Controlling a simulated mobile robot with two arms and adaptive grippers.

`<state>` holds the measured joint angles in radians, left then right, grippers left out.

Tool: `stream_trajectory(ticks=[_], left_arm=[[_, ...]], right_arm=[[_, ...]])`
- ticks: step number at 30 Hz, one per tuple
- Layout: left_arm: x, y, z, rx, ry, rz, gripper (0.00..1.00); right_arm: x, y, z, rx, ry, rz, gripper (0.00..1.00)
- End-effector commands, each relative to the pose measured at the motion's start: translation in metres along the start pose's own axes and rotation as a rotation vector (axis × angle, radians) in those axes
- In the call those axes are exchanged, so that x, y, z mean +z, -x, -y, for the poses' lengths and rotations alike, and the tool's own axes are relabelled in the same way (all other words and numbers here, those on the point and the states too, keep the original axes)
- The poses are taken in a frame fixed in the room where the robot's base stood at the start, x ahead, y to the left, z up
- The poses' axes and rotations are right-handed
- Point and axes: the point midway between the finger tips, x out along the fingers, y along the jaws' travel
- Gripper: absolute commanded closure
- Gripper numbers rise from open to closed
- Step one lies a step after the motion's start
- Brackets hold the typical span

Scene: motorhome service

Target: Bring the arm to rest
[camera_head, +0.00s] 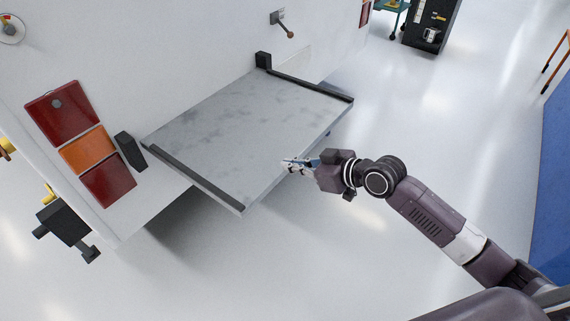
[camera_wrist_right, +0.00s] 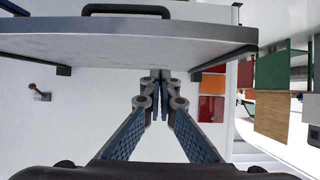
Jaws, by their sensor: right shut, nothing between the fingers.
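My right arm reaches in from the lower right of the head view. Its gripper (camera_head: 298,164) is shut and empty beside the front edge of a grey platform (camera_head: 235,125) on the vehicle's white wall. In the right wrist view the fingers of this gripper (camera_wrist_right: 160,76) meet at their tips with nothing between them. The platform (camera_wrist_right: 150,50) spans the top of that view, close to the fingertips; whether they touch it I cannot tell. My left gripper shows in neither view.
A red and orange lamp panel (camera_head: 85,148) is on the white wall at the left. A black bracket (camera_head: 65,225) juts out below it. A dark cabinet (camera_head: 430,25) stands at the back right. The floor (camera_head: 440,130) right of the platform is clear.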

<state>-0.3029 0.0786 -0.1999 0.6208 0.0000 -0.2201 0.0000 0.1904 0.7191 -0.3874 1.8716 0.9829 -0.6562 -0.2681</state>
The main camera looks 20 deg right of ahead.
Motion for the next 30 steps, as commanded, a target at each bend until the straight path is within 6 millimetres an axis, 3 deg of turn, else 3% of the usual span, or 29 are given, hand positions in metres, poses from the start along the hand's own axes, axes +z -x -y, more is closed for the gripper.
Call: stream_trajectory(ticks=[1, 10, 16, 23, 26, 29, 30], left_arm=[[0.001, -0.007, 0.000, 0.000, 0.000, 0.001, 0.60], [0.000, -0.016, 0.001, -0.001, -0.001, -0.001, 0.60], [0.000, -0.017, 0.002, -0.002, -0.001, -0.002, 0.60], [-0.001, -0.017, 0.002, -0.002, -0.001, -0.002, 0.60], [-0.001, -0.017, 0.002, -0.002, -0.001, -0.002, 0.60], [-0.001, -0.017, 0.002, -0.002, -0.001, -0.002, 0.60], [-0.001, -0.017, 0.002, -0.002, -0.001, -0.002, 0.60]], right_arm=[[0.010, 0.011, 0.000, -0.001, 0.002, 0.006, 1.00], [0.018, 0.059, 0.001, -0.001, 0.000, 0.005, 1.00], [0.018, 0.071, 0.001, -0.002, -0.001, 0.002, 1.00], [0.026, 0.068, -0.007, 0.016, -0.017, 0.006, 1.00], [0.055, 0.058, -0.032, 0.077, -0.059, 0.026, 1.00], [0.110, 0.044, -0.065, 0.171, -0.122, 0.072, 1.00], [0.138, 0.040, -0.077, 0.212, -0.148, 0.099, 1.00]])
